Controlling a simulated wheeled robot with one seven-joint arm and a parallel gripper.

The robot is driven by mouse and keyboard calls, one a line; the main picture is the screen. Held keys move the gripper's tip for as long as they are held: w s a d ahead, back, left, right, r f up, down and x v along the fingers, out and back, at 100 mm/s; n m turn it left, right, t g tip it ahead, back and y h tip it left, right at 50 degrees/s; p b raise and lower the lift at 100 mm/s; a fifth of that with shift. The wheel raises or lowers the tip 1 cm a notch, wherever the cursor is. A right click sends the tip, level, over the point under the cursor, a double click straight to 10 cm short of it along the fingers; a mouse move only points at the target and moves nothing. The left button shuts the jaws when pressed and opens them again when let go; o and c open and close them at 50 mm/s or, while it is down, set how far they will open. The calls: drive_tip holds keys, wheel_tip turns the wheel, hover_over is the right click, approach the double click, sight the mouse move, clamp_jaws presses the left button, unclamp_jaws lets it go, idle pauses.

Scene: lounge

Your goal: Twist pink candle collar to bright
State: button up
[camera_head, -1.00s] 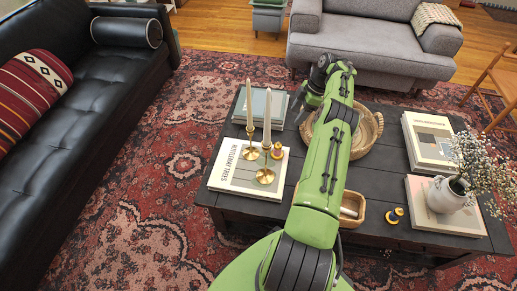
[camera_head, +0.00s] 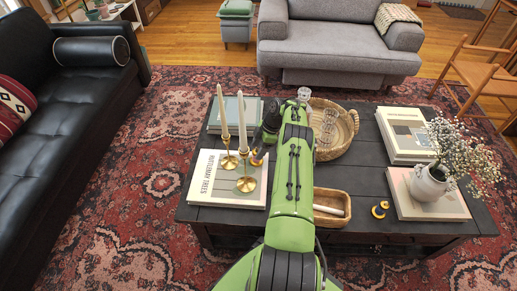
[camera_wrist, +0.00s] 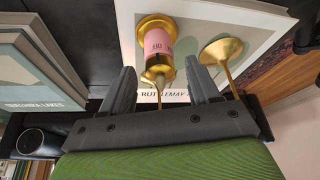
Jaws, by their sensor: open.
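A short gold holder with a pink band (camera_wrist: 158,42), marked with dark lettering, shows in the wrist view; the pink band looks like the collar. My gripper (camera_wrist: 161,80) is open, its dark fingers on either side of the holder's near gold end. I cannot tell if either finger touches it. In the head view my gripper (camera_head: 268,138) is down by the small gold piece (camera_head: 258,159), right of two brass candlesticks with tall pale candles (camera_head: 242,127). My arm partly hides that area, and I cannot read the collar's setting.
The candlesticks stand on a white book (camera_head: 212,186) on the dark table (camera_head: 365,172). A gold stem and disc (camera_wrist: 222,52) is close beside the right finger. A woven basket (camera_head: 345,125), a wooden tray (camera_head: 333,205) and a vase with flowers (camera_head: 428,185) are to the right.

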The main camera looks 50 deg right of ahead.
drive_tip(key=c, duration=1.1)
drive_tip(key=shift+o, duration=0.2)
drive_tip(key=shift+r+m+p, duration=0.1)
drive_tip(key=shift+m+p, duration=0.2)
drive_tip(key=shift+p, duration=0.05)
drive_tip(key=m+p, duration=0.2)
drive_tip(key=shift+s+a+r+t+h+p, duration=0.15)
drive_tip(key=shift+t+h+p, duration=0.15)
drive_tip(key=shift+h, duration=0.1)
drive_tip(key=m, duration=0.2)
drive_tip(key=m+t+h+p, duration=0.1)
drive_tip(key=m, duration=0.2)
drive_tip(key=shift+a+h+p, duration=0.15)
drive_tip(key=shift+h+p, duration=0.15)
drive_tip(key=m, duration=0.1)
drive_tip(key=m+h, duration=0.1)
drive_tip(key=m, duration=0.1)
drive_tip(key=m+h, duration=0.1)
drive_tip(key=m, duration=0.1)
drive_tip(key=shift+a+f+b, duration=0.25)
drive_tip(key=shift+b, duration=0.1)
drive_tip(key=m+h, duration=0.1)
drive_tip(key=m, duration=0.1)
drive_tip(key=m+b, duration=0.1)
drive_tip(key=m, duration=0.2)
drive_tip(key=shift+a+h, duration=0.15)
drive_tip(key=shift+h, duration=0.25)
drive_tip(key=shift+m, duration=0.3)
